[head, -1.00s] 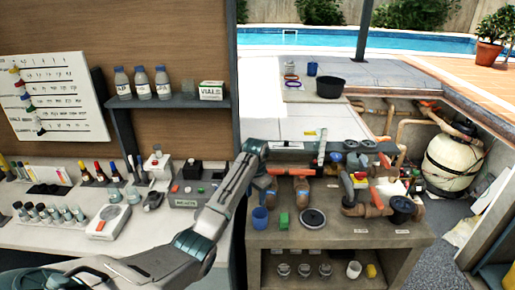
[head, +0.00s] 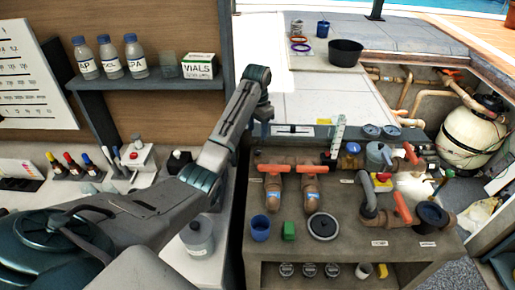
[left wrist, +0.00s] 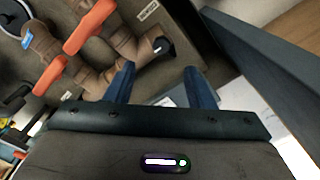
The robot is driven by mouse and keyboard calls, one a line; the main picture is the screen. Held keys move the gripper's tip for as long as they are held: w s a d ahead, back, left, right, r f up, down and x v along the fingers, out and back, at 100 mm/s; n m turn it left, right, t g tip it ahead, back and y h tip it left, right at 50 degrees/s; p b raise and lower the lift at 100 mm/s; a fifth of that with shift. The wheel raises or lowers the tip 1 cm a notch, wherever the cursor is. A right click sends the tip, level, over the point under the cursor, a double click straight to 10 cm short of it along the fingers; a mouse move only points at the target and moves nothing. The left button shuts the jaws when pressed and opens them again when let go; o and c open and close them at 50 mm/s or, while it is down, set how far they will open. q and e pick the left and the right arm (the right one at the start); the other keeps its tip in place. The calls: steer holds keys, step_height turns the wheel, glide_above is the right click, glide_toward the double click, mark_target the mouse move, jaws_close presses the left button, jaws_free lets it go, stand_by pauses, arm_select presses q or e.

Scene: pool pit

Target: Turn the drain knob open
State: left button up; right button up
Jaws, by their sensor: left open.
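Two orange valve handles, a left one (head: 275,168) and a right one (head: 312,169), sit on brown pipes on the bench. A third orange handle (head: 402,207) and a fourth (head: 410,153) are farther right. I cannot tell which part is the drain knob; the bench labels are too small to read. My left gripper (head: 264,112) hangs above and behind the left handles, touching none of them. In the left wrist view its blue fingers (left wrist: 160,84) are apart and empty. That view also shows two orange handles (left wrist: 90,26) and a dark pipe end (left wrist: 163,46). My right gripper is out of view.
A shelf (head: 150,82) with bottles and a vials box (head: 199,66) is left. A grey post (head: 226,45) stands near my left arm.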

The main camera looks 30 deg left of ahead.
mark_target(258, 150)
arm_select(q)
steer(key=shift+f, duration=0.95)
steer(key=f+p, duration=0.1)
steer(key=f, duration=0.3)
steer(key=f+p, duration=0.1)
steer(key=f, duration=0.1)
steer(key=shift+w+a+p, duration=0.15)
steer(key=shift+w+p, duration=0.1)
steer(key=shift+p, duration=0.05)
steer(key=shift+s+f, duration=0.1)
steer(key=shift+f, duration=0.6)
steer(key=c, duration=0.9)
steer(key=shift+c, duration=0.5)
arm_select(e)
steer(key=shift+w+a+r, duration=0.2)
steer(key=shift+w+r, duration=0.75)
